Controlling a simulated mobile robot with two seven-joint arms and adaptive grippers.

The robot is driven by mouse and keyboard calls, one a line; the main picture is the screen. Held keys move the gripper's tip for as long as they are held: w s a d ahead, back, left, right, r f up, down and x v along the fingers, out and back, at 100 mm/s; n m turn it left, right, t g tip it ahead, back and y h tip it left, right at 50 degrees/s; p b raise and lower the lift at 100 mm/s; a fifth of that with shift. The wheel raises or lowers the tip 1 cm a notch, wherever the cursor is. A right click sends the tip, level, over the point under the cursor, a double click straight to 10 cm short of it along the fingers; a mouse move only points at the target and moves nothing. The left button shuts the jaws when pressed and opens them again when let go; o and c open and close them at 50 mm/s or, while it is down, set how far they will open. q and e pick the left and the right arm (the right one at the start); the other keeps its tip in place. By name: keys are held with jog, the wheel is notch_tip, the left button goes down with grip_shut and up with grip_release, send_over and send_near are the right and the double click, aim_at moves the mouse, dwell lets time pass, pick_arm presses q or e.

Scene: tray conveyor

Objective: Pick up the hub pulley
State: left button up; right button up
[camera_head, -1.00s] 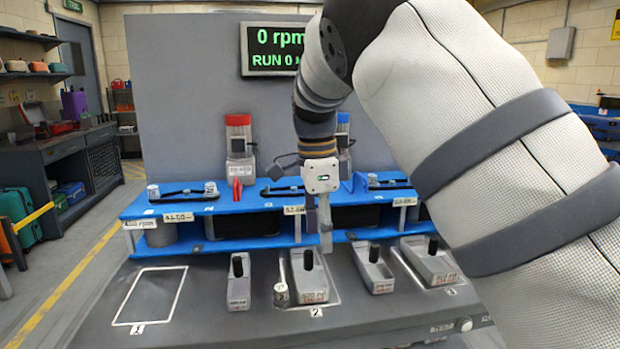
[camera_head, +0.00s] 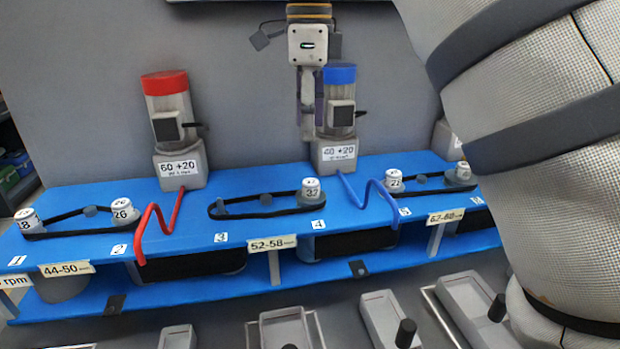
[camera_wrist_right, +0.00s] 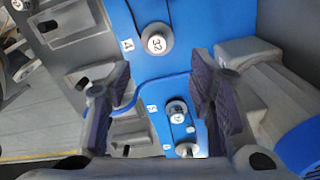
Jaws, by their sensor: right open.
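Several white-topped pulleys sit on the blue bench (camera_head: 265,235), and I cannot tell which one is the hub pulley. The pulley marked 32 (camera_head: 311,190) stands at position 4 and shows in the right wrist view (camera_wrist_right: 157,40). The pulley marked 22 (camera_head: 394,181) stands at position 5, also in the right wrist view (camera_wrist_right: 177,112). The pulley marked 26 (camera_head: 123,212) is at the left. My right gripper (camera_head: 307,132) points down beside the blue-topped motor. In the right wrist view its fingers (camera_wrist_right: 160,75) are apart and empty. My left gripper is out of view.
The red-topped motor (camera_head: 172,125) and blue-topped motor (camera_head: 340,115) stand at the back of the bench. Black belts (camera_head: 260,208) run around the pulleys. A red bent rod (camera_head: 160,220) and blue bent rod (camera_head: 370,200) cross the bench. Grey trays (camera_head: 385,315) lie in front.

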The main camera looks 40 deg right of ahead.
aim_at(309, 182)
jog(key=f, duration=1.1)
jog(key=shift+s+a+f+p, duration=0.15)
jog(key=shift+s+f+p, duration=0.05)
jog(key=shift+f+p, duration=0.2)
grip_shut()
